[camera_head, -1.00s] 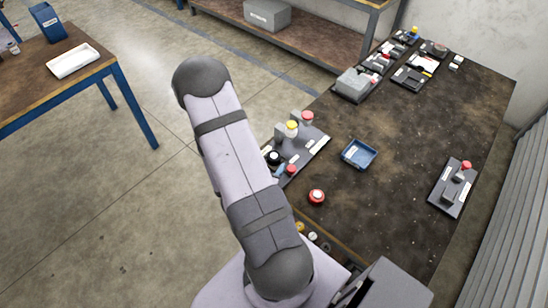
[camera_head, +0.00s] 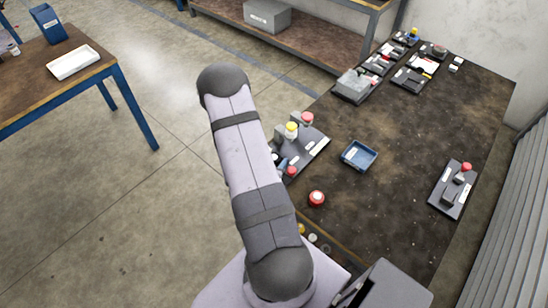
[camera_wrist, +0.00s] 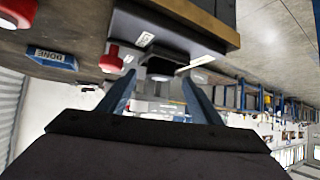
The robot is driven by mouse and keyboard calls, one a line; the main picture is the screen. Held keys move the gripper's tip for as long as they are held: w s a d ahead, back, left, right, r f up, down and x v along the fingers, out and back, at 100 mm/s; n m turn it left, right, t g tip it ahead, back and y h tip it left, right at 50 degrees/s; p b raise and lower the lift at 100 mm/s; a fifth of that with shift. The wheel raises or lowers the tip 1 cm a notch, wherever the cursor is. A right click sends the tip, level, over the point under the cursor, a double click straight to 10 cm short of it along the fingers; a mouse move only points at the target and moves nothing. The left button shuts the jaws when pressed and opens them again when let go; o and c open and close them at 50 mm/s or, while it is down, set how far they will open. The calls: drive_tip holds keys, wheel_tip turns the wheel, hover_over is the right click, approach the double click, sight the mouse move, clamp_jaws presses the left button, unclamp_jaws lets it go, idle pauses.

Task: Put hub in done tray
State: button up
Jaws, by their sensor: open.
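The done tray (camera_head: 359,156) is a small blue tray on the brown bench, right of my arm. In the wrist view its blue side (camera_wrist: 52,58) reads DONE, at upper left. My gripper (camera_wrist: 160,78) shows two blue fingers spread apart in the wrist view. A small black part (camera_wrist: 160,67) shows between and beyond the fingertips, at the edge of a dark plate. It looks apart from the fingers, and I cannot tell for sure that it is the hub. In the head view my arm hides most of my gripper and part of the plate.
The dark plate (camera_head: 309,149) carries a red-topped part (camera_head: 307,118) and a yellow-topped part (camera_head: 292,129). Another fixture (camera_head: 453,190) sits at right, and several more fixtures stand at the back. The bench around the tray is clear.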

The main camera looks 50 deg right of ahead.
drive_tip(key=shift+w+d+f, duration=0.15)
drive_tip(key=shift+d+f, duration=0.25)
drive_tip(key=shift+d, duration=0.1)
drive_tip(key=c, duration=1.3)
drive_tip(key=shift+r, duration=0.2)
drive_tip(key=shift+c, duration=0.2)
wheel_tip(320, 180, up, 10)
drive_tip(key=shift+f+b, duration=0.15)
drive_tip(key=shift+b, duration=0.2)
